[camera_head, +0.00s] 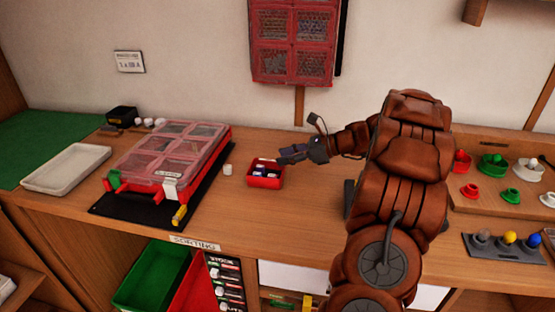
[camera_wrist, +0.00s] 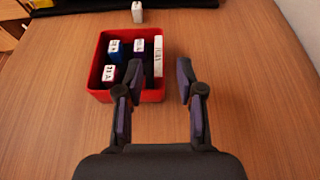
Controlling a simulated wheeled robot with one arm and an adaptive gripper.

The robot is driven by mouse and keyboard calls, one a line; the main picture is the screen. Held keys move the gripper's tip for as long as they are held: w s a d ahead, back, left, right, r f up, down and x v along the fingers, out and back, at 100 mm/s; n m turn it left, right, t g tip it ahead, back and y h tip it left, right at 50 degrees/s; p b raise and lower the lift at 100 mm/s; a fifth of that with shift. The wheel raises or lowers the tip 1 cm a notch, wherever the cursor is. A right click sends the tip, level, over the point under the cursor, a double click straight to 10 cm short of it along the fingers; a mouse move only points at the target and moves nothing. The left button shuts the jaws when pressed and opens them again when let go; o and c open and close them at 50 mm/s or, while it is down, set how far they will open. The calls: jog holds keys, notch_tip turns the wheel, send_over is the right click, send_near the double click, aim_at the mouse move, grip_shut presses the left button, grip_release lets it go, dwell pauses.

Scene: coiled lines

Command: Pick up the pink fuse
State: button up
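A small red open box (camera_head: 265,181) stands on the wooden bench, and its rim shows in the wrist view (camera_wrist: 125,99). Several fuses with white labelled tops stand in it. One is blue (camera_wrist: 114,51), one looks purple (camera_wrist: 139,50), and one at the near left (camera_wrist: 108,76) has dark sides. I cannot tell for sure which fuse is pink. My gripper (camera_wrist: 159,76) is open and empty, with its fingers over the box's near right part. In the head view my gripper (camera_head: 293,153) is just right of the box.
A white label strip (camera_wrist: 158,56) is at the box's right wall. A small white block (camera_head: 227,169) stands left of the box. A red organizer case (camera_head: 160,160) lies on a black mat further left. A rack with coloured knobs is at the right. The bench right of the box is clear.

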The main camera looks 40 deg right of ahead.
jog(key=v, duration=0.8)
jog(key=shift+s+d+r, duration=0.1)
jog(key=shift+s+d, duration=0.05)
jog(key=shift+s, duration=0.1)
